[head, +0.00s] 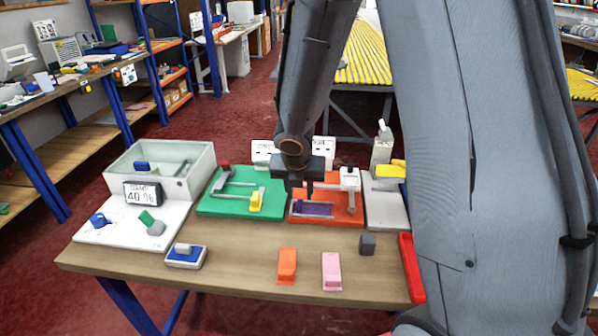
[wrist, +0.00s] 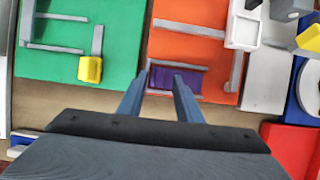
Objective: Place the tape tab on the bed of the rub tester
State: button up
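An orange-based device (head: 354,215), which looks like the rub tester, stands on the table with grey rails and a white head (head: 349,179). A flat purple piece (head: 317,209) lies between its rails at the front; I cannot tell whether this is the tape tab or the bed's surface. In the wrist view the purple piece (wrist: 190,78) is partly behind my right finger. My gripper (wrist: 160,78) is over the orange device with its fingers apart and nothing visible held between them. The height of the fingertips above the purple piece is unclear.
To the left is a green-based device (head: 215,206) with a yellow block (head: 256,201). A grey bin (head: 200,185) stands farther left. Orange (head: 287,264) and pink (head: 331,270) blocks, a grey cube (head: 367,244) and a red bar (head: 411,268) occupy the front. Table is clear between.

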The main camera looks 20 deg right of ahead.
jog(key=p+v, duration=0.3)
jog(key=v, duration=0.6)
jog(key=s+r+m+g+y, duration=0.1)
jog(key=s+m, duration=0.6)
jog(key=m, duration=0.8)
jog(key=s+d+r+m+g, duration=0.1)
jog(key=s+m, duration=0.7)
jog(key=m, duration=0.8)
jog(key=shift+d+r+m+y, duration=0.25)
jog(key=shift+d+m+y, duration=0.05)
jog(key=shift+y, duration=0.1)
jog(key=shift+s, duration=0.1)
